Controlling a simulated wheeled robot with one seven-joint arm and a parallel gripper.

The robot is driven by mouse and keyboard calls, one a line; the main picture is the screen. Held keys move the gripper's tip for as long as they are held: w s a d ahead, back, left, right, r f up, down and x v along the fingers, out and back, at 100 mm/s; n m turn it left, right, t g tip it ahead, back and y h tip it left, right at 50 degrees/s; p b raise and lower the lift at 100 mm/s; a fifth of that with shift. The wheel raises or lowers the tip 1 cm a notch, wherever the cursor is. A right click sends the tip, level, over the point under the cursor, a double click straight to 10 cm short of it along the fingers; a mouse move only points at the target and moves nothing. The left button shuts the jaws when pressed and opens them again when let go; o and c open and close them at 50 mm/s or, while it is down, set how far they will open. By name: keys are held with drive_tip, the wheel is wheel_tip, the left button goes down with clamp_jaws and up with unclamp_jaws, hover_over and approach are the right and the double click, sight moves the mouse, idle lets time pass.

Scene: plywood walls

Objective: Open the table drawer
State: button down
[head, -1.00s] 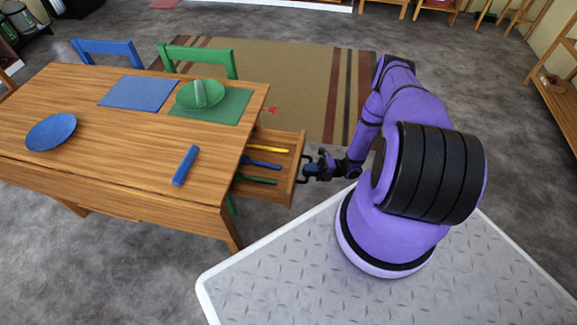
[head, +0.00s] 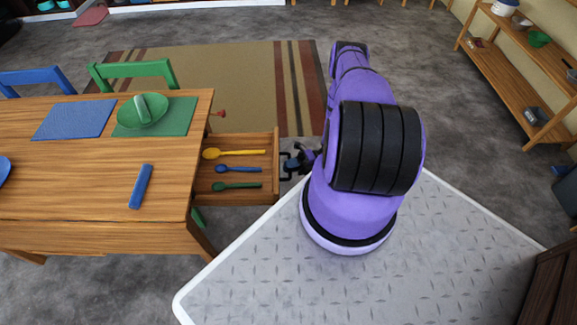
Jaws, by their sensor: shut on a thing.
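The wooden table (head: 85,205) stands at the left of the head view. Its drawer (head: 213,197) sticks well out from the table's right end. Inside lie a yellow spoon (head: 226,154), a blue spoon (head: 240,169) and a green spoon (head: 237,186). My gripper (head: 287,166) is at the drawer's front face, shut on the dark drawer handle (head: 282,166). My arm partly hides the gripper, and the fingertips are small in this view.
A green chair (head: 130,71) and a blue chair (head: 38,77) stand behind. A wooden shelf (head: 519,88) is at the far right. The striped rug is clear.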

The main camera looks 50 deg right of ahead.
drive_tip(key=c, duration=1.1)
unclamp_jaws()
drive_tip(key=shift+s+d, duration=0.2)
drive_tip(key=v, duration=1.1)
drive_tip(key=shift+r, duration=0.1)
drive_tip(key=shift+r, duration=0.1)
